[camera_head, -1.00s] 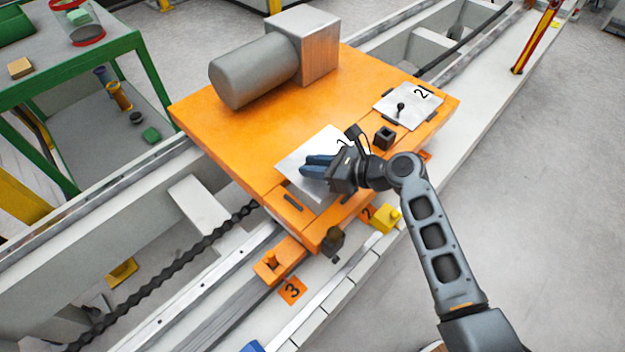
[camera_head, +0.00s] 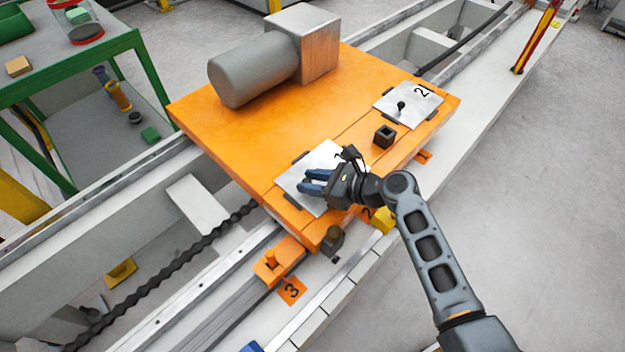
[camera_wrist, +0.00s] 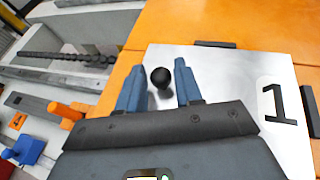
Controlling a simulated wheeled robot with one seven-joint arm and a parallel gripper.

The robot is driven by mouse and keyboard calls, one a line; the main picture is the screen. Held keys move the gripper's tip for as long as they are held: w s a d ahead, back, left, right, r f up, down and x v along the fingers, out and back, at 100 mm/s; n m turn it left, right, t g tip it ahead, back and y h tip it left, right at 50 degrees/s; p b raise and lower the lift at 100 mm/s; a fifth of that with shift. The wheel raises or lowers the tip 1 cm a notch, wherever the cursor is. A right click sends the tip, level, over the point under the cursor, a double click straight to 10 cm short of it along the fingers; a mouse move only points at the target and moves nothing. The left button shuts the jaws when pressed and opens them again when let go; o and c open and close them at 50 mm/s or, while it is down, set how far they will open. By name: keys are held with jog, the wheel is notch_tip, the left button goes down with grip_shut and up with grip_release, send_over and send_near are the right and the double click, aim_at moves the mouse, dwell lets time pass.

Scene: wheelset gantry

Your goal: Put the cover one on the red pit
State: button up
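Cover one is a flat silver plate (camera_head: 310,171) on the orange platform, with dark clips at its edges. The wrist view shows its black "1" on the plate (camera_wrist: 226,75) and its round black knob (camera_wrist: 161,77). My gripper (camera_head: 315,183) is over the plate. In the wrist view my gripper (camera_wrist: 158,84) is open, with its blue fingers apart on either side of the knob. I cannot tell whether they touch it. Cover two (camera_head: 408,104), a silver plate with a knob, lies at the platform's right. I see no red pit.
The orange platform (camera_head: 230,130) carries a grey cylinder (camera_head: 252,71) with a metal block (camera_head: 304,44). A small dark square socket (camera_head: 385,136) stands between the two plates. A green-framed table (camera_head: 120,42) is at left.

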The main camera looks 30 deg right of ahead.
jog(key=shift+o, duration=1.2)
jog(key=shift+r, duration=0.1)
jog(key=p+v, duration=0.1)
jog(key=v, duration=1.1)
jog(key=shift+s, duration=0.1)
